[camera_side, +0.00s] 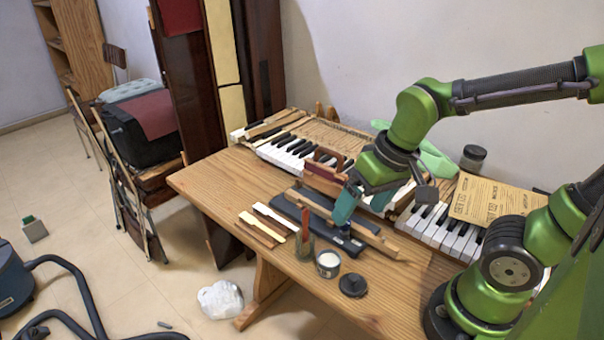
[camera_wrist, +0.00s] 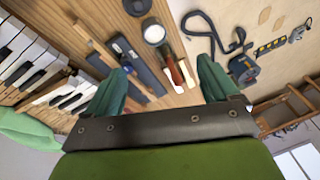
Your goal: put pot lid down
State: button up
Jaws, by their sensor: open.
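The dark round pot lid (camera_side: 353,285) lies on the wooden table beside a small pot (camera_side: 328,263) with white contents, apart from it. In the wrist view the lid (camera_wrist: 137,6) is at the top edge, partly cut off, and the open pot (camera_wrist: 154,33) is just below it. My gripper (camera_side: 345,205) is above the table, behind the pot and lid, over the long dark bars. In the wrist view my gripper (camera_wrist: 162,78) has its two teal fingers wide apart with nothing held between them.
A glass jar (camera_side: 304,243) with red-handled tools stands next to the pot. Piano keys (camera_side: 300,149), wooden strips (camera_side: 262,229) and a dark long case (camera_side: 325,228) lie around. A black-topped jar (camera_side: 473,157) and paper (camera_side: 492,200) are at the back right.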

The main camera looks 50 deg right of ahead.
notch_tip(320, 180, up, 6)
jog(key=d+t, duration=0.1)
jog(key=t, duration=0.2)
jog(key=shift+d+m+t+y, duration=0.2)
jog(key=shift+m+t+y, duration=0.1)
jog(key=shift+m+t, duration=0.1)
